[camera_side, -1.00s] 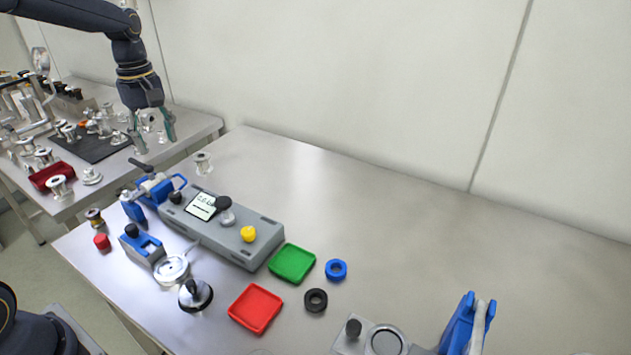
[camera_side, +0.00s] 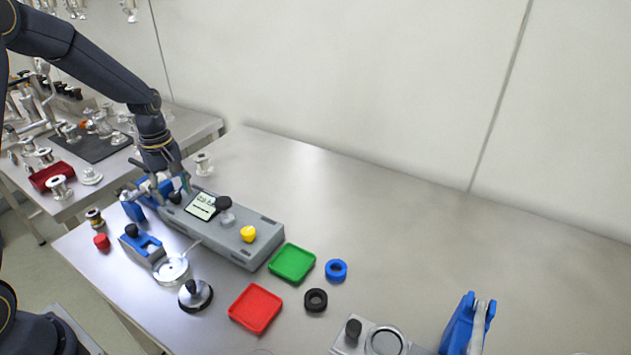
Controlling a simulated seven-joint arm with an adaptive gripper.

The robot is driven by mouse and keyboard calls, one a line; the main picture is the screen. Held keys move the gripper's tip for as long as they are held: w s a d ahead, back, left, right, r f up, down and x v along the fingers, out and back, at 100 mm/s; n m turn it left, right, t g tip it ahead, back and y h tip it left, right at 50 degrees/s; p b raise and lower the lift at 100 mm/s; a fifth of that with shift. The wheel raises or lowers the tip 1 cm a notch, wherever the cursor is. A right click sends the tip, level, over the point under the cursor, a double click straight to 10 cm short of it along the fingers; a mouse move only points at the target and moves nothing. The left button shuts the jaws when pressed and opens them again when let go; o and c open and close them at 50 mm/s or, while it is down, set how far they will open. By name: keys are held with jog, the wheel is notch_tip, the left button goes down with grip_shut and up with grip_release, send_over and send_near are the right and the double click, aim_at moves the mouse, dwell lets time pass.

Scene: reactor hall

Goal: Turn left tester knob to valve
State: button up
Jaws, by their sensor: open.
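The grey tester box (camera_side: 228,238) lies on the bench with a small lit display (camera_side: 201,206). A small black knob (camera_side: 176,198) sits at its left end, left of the display. A larger black knob (camera_side: 223,203) and a yellow knob (camera_side: 248,234) are farther right on it. My gripper (camera_side: 162,180) is open and points down over the tester's left end, close above the left knob. Whether a finger touches that knob cannot be told. My gripper partly covers the blue clamp (camera_side: 136,209) at that end.
A green tray (camera_side: 292,264), a red tray (camera_side: 255,309), a blue ring (camera_side: 336,270) and a black ring (camera_side: 315,300) lie to the right. A blue-and-grey holder (camera_side: 140,245) stands in front of the tester. The bench's back right is clear.

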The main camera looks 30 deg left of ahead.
jog(key=shift+c, duration=0.4)
grip_shut()
